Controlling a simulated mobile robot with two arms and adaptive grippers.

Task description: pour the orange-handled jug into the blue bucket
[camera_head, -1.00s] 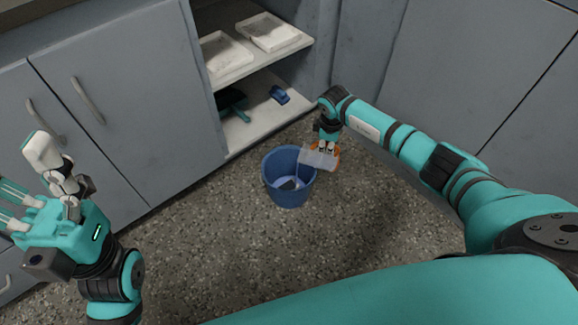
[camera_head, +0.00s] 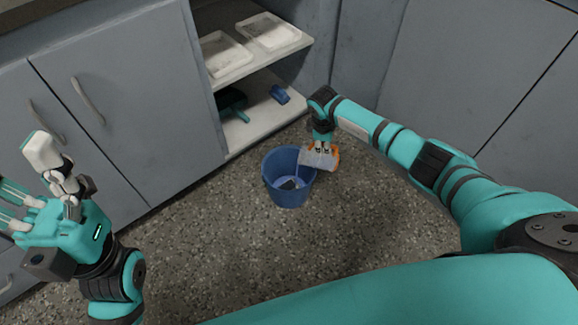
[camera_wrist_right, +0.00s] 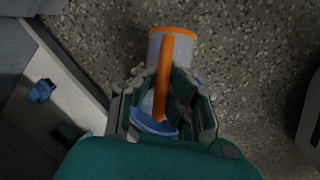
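The clear jug (camera_head: 319,160) with orange trim is tilted toward the left at the right rim of the blue bucket (camera_head: 291,196). A thin pale stream shows at its left end, over the bucket. The bucket stands upright on the floor with a dark object and some pale content inside. My right gripper (camera_head: 322,147) is closed around the orange handle (camera_wrist_right: 166,75), which runs between its fingers in the right wrist view. There the bucket's blue rim (camera_wrist_right: 155,130) is partly hidden behind the fingers. My left gripper (camera_head: 22,205) is raised at the far left, its fingers apart and empty.
An open grey cabinet stands behind the bucket. White trays (camera_head: 268,32) lie on its upper shelf, and a blue object (camera_head: 280,95) and a dark green object (camera_head: 231,101) on the lower one. The speckled floor (camera_head: 210,240) is clear in front.

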